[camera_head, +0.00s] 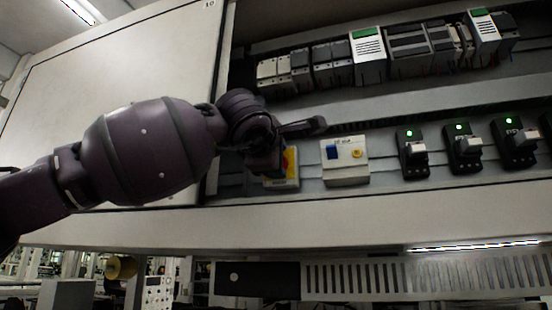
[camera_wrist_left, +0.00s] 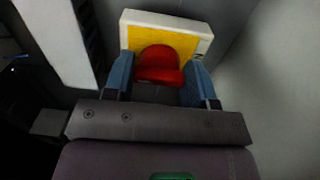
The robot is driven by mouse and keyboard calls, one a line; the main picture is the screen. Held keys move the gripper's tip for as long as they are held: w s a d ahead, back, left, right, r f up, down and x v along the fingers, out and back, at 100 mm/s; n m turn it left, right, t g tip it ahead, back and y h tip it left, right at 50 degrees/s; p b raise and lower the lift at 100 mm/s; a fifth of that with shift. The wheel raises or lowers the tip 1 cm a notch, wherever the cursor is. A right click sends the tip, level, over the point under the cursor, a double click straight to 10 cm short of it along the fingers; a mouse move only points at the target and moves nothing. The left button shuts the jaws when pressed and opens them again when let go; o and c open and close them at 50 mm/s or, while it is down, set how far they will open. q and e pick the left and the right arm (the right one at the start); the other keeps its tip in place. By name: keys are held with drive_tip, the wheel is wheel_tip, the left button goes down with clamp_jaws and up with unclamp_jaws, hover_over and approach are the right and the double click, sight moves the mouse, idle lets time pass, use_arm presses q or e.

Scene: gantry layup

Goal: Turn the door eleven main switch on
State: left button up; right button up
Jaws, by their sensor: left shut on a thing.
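The main switch is a yellow plate (camera_head: 292,168) with a red rotary handle, low at the left side of the open cabinet in the head view. In the left wrist view the yellow plate (camera_wrist_left: 187,42) sits in a white frame, with the red handle (camera_wrist_left: 158,60) in front of it. My left gripper (camera_wrist_left: 160,78) has its blue fingers on either side of the handle and is shut on it. In the head view my left wrist hides part of the switch. My right gripper is in neither view.
Several black breakers (camera_head: 464,148) with green lights follow. Modules (camera_head: 409,48) line the upper rail. A panel marked 10 (camera_head: 120,60) stands at the left.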

use_arm(q)
drive_tip(key=o, duration=0.9)
drive_tip(key=shift+c, duration=0.2)
drive_tip(key=shift+o, duration=0.4)
drive_tip(key=shift+s, duration=0.1)
drive_tip(key=b+v, duration=0.3)
drive_tip(key=v, duration=0.7)
drive_tip(key=shift+s, duration=0.3)
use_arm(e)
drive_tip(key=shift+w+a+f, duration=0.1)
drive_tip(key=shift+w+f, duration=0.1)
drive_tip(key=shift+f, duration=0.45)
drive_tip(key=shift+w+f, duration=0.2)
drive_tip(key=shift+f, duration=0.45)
use_arm(q)
drive_tip(key=shift+a, duration=0.1)
